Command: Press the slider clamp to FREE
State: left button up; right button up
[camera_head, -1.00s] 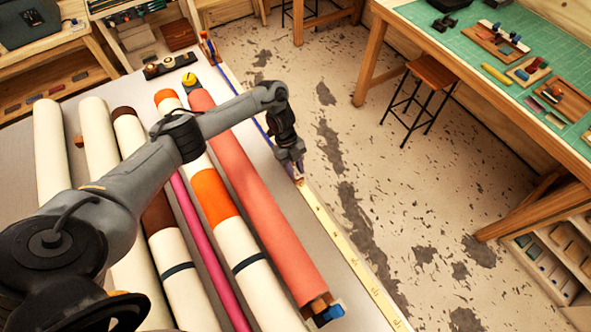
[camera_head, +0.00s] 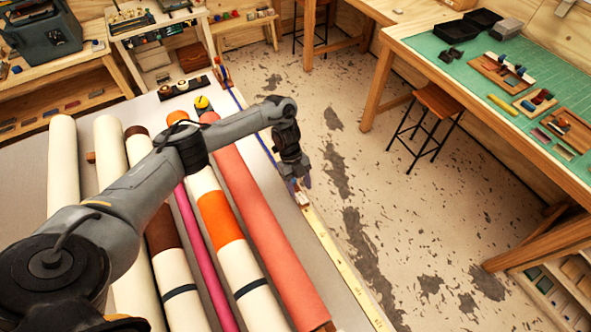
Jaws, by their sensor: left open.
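My left gripper (camera_head: 299,186) hangs over the table's right edge, pointing down, its jaws apart. A small pale and reddish piece (camera_head: 302,198), perhaps the slider clamp, shows right at the fingertips on the edge rail. It is too small and too covered to read any marking or its position, and I cannot tell whether the fingers touch it. A blue strip (camera_head: 254,132) of the rail runs behind the gripper, and a yellow measuring scale (camera_head: 343,264) runs in front of it. My right gripper is out of view.
Several long rolls lie side by side on the grey table, with a salmon roll (camera_head: 262,228) closest to the rail. My left arm spans over them. A wooden stool (camera_head: 437,103) and a green-topped bench (camera_head: 480,75) stand at the right. The floor between is clear.

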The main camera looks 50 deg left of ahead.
pick_arm(q)
jog(key=v, duration=0.7)
jog(key=shift+p, duration=0.45)
jog(key=shift+r, duration=0.1)
